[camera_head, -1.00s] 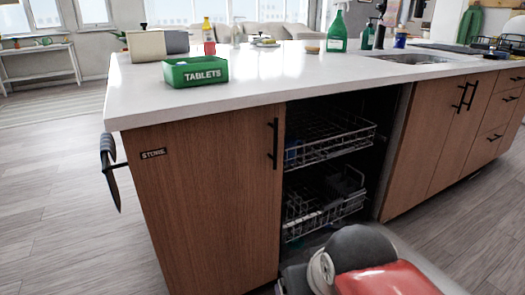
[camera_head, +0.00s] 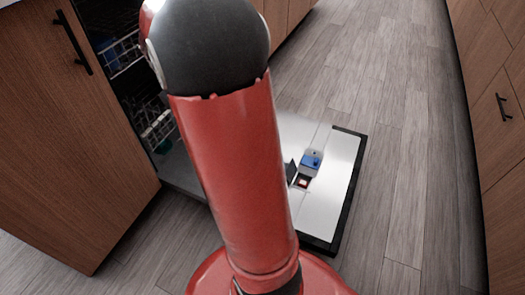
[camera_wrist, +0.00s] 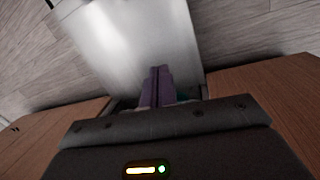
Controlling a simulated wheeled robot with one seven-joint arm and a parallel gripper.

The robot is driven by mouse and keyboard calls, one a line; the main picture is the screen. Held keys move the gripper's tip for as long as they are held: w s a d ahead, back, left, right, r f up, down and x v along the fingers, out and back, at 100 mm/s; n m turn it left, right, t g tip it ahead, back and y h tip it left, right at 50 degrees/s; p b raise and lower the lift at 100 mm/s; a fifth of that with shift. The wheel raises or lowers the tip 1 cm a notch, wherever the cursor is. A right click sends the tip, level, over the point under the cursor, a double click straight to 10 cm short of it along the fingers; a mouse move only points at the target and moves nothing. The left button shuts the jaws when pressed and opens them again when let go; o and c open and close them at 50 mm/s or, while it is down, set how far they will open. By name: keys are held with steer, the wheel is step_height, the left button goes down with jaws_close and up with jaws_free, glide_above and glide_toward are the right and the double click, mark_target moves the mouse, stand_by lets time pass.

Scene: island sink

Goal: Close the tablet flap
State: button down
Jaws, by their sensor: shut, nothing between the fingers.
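In the head view the dishwasher door (camera_head: 338,190) lies open and low over the floor, its bright inner panel facing up. A small dispenser is set in it, with a blue part (camera_head: 311,162) and a compartment (camera_head: 303,182) holding something reddish. A dark tablet flap (camera_head: 291,172) appears raised at the compartment's left side, partly behind my red arm. In the wrist view my gripper (camera_wrist: 158,72) shows two purple fingers pressed together, empty, pointing towards the door's metal panel (camera_wrist: 120,45). The flap cannot be made out there. My gripper is hidden in the head view.
The dishwasher's upper rack (camera_head: 122,50) and lower rack (camera_head: 155,130) show inside the opening at left. A wooden cabinet front (camera_head: 60,130) stands left of it. Drawers (camera_head: 505,110) line the right side. Grey floor (camera_head: 400,150) lies clear between door and drawers.

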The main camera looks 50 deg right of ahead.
mark_target(288, 171)
steer(key=w+d+f+g+b, duration=0.2)
steer(key=w+d+f+g, duration=0.1)
steer(key=d+f, duration=0.8)
steer(key=s+d+f+g, duration=0.1)
steer(key=s+d+f, duration=0.2)
steer(key=f, duration=0.5)
steer(key=s+d+f+n+g+b, duration=0.1)
steer(key=s+d+f, duration=0.2)
steer(key=f, duration=0.6)
steer(key=s+d+f+g+b, duration=0.1)
steer(key=s+d+f, duration=0.2)
steer(key=f, duration=0.6)
steer(key=shift+s+d+n, duration=0.1)
steer(key=shift+d+n, duration=0.3)
steer(key=shift+d, duration=0.6)
steer(key=shift+s+d+r, duration=0.2)
steer(key=shift+s+r, duration=0.1)
steer(key=shift+s, duration=0.25)
steer(key=shift+s+d+r, duration=0.15)
steer(key=shift+s+r, duration=0.1)
steer(key=shift+s, duration=0.3)
steer(key=shift+s+d+r, duration=0.15)
steer(key=shift+s+r, duration=0.1)
steer(key=shift+s, duration=0.45)
